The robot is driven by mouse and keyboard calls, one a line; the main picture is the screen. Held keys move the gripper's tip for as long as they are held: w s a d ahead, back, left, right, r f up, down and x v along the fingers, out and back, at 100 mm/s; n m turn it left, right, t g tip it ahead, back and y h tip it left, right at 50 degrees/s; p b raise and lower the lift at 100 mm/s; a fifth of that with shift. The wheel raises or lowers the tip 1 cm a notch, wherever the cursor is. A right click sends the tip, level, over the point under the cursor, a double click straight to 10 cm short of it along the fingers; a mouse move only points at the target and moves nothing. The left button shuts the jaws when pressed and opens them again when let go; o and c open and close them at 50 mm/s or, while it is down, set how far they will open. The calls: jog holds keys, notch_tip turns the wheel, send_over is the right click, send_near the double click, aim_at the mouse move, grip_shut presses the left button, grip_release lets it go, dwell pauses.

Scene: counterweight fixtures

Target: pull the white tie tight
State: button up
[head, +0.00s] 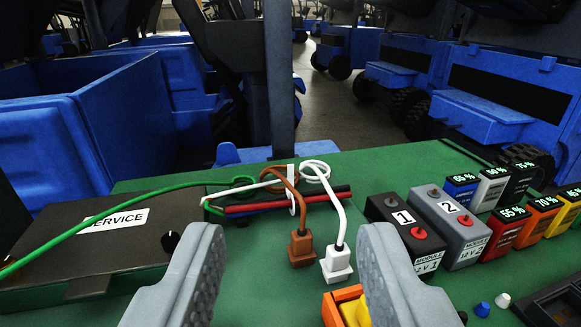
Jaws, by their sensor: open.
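The white tie (291,203) is a thin upright strip around a bundle of black, red and blue wires (327,199) on the green bench, ahead of my gripper. Its loose end stands up a little; I cannot tell how snug its loop is. My gripper (293,240) is open and empty, with one grey finger on each side in the foreground. The tie lies beyond the fingertips, roughly midway between them, touching neither finger.
A brown plug (301,248) and a white plug (337,264) with cables lie close before the bundle. A dark SERVICE box (60,240) with a green cable is left. Numbered modules (388,215) and battery packs (510,230) stand right. An orange-yellow item (343,306) sits near the right finger.

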jog(key=shift+c, duration=0.4)
jog(key=shift+c, duration=0.9)
notch_tip(320, 180, up, 7)
jog(key=n+g, duration=0.3)
jog(key=g, duration=1.4)
send_over(291, 167)
notch_tip(291, 167, down, 18)
jog(key=shift+r, duration=0.15)
jog(key=shift+w, duration=0.1)
grip_shut()
